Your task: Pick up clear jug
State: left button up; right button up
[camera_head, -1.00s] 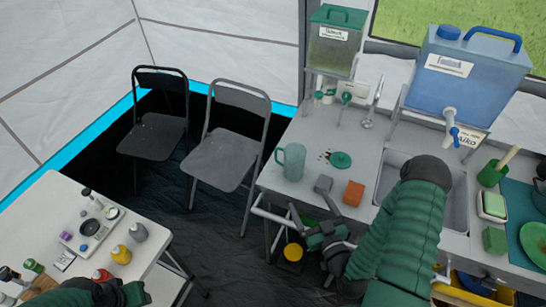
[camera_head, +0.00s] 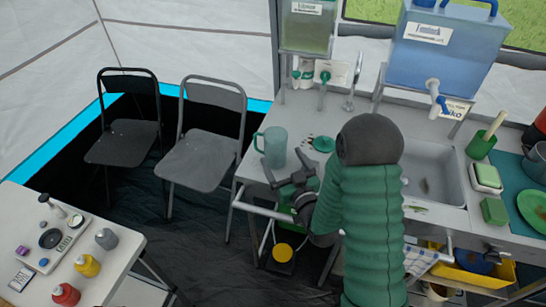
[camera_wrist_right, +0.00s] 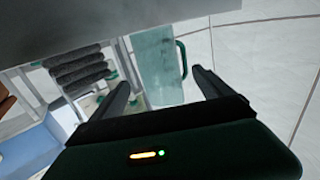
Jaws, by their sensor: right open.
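The clear jug (camera_head: 274,146) is a translucent blue-green pitcher. It stands upright near the front left edge of the counter, its handle toward the left in the head view. My right gripper (camera_head: 286,175) is open and empty just in front of and slightly right of the jug, near the counter edge. In the right wrist view the jug (camera_wrist_right: 155,68) shows beyond and between the two open fingers (camera_wrist_right: 160,88), with its handle on the right. I see no contact. My left gripper is not in view.
A green lid (camera_head: 323,144) lies right of the jug. The green dispenser (camera_head: 308,30) and blue water tank (camera_head: 440,50) stand behind. My right arm covers part of the counter left of the sink (camera_head: 440,180). A side table (camera_head: 35,210) with bottles stands at lower left.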

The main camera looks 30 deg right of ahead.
jog(key=w, duration=0.2)
jog(key=w+d, duration=0.1)
jog(key=w, duration=0.3)
jog(key=shift+d+f, duration=0.15)
jog(key=shift+f, duration=0.1)
jog(key=c, duration=1.6)
